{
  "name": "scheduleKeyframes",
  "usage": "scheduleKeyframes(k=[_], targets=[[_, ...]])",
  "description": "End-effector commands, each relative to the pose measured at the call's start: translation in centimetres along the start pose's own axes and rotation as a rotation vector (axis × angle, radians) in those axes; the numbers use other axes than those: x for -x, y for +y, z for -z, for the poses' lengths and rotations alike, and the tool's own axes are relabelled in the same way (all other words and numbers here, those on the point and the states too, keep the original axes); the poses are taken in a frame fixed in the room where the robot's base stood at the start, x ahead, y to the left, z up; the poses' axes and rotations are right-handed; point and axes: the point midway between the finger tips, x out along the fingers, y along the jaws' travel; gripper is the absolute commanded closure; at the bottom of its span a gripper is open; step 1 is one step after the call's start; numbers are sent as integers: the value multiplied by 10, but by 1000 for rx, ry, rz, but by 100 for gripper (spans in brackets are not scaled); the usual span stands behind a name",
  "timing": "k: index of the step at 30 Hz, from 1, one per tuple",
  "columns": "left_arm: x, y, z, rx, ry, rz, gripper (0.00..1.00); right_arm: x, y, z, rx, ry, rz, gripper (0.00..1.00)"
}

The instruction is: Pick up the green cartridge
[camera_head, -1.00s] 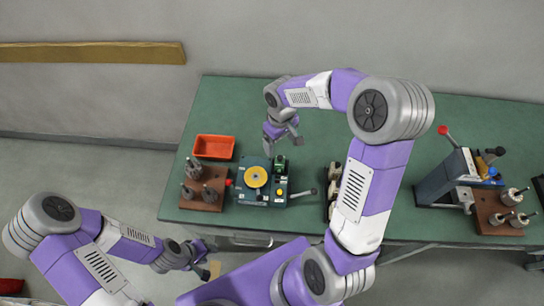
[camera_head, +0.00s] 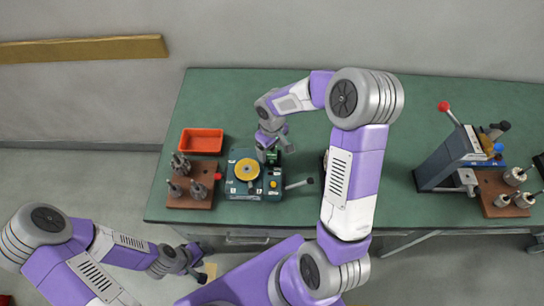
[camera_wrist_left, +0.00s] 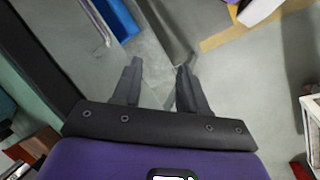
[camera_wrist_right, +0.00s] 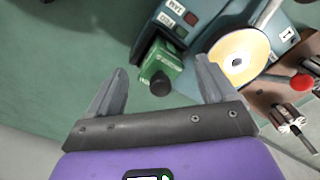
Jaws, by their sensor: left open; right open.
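The green cartridge (camera_wrist_right: 163,62) is a small green block with a dark round knob. It sits at the edge of the blue-green winding machine (camera_wrist_right: 212,22), and its green side also shows in the head view (camera_head: 288,149), partly hidden by my right gripper (camera_head: 272,150). In the right wrist view my right gripper (camera_wrist_right: 160,70) is open, with its fingertips on either side of the cartridge. I cannot tell how far above it they are, and it holds nothing. My left gripper (camera_wrist_left: 157,68) is open and empty over the floor, in front of the table.
The machine carries a yellow disc (camera_head: 247,169) and a lever with a dark knob (camera_head: 309,181). An orange tray (camera_head: 201,140) and a brown block with several metal parts (camera_head: 190,203) stand to its left. A lever press (camera_head: 444,160) stands at the right. The back of the table is clear.

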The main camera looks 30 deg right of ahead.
Motion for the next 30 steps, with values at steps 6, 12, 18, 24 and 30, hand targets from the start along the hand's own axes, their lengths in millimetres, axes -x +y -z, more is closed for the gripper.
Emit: scheduleKeyframes(k=[6,12,18,24,30], targets=[[-2,-1,0,0,0,0,57,-10,0,0,0,1,-1,16],[-2,-1,0,0,0,0,57,-10,0,0,0,1,0,27],[-2,-1,0,0,0,0,57,-10,0,0,0,1,0,57],[-2,-1,0,0,0,0,57,-10,0,0,0,1,-1,75],[-1,0,0,0,0,0,57,-5,0,1,0,3,-1,75]])
